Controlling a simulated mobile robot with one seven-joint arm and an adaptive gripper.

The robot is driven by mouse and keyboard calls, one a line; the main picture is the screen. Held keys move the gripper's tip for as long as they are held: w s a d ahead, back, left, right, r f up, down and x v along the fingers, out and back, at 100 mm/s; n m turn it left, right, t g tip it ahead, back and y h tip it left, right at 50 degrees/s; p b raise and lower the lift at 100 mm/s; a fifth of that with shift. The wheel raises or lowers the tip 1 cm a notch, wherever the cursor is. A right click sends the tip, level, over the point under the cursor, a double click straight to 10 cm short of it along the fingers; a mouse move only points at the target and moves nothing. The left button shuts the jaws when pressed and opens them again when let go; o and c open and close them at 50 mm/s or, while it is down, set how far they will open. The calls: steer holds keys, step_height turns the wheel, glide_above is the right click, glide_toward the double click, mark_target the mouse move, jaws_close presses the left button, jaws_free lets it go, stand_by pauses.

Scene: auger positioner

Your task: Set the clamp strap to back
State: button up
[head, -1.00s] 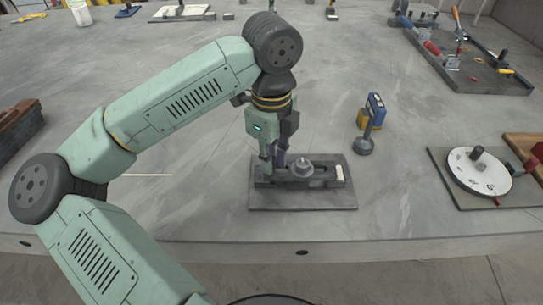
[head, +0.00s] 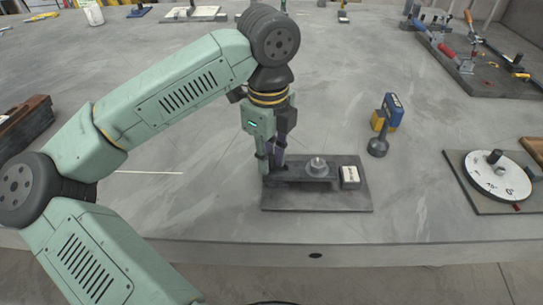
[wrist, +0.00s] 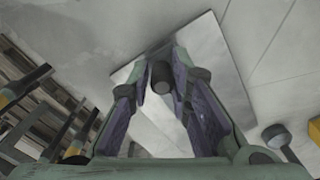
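The clamp strap (head: 293,181) is a dark flat bar lying on a grey base plate (head: 315,203). A round metal nut and washer (head: 318,168) sit on the strap. A white labelled block (head: 350,177) stands just right of the strap's right end. My gripper (head: 272,169) points down at the strap's left end. In the wrist view a dark upright knob (wrist: 160,76) stands between the purple-padded fingers of my gripper (wrist: 162,78), which look closed about it. The fingers hide the strap's left end in the head view.
A blue and yellow tool (head: 387,115) stands behind the plate to the right. A white dial (head: 497,177) on its own plate is farther right. A tray of tools (head: 480,75) is at the back right. The bench left of the plate is clear.

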steer(key=o, duration=0.4)
steer(key=shift+a, duration=0.1)
steer(key=shift+r, duration=0.1)
step_height(320, 180, up, 12)
stand_by(0.4)
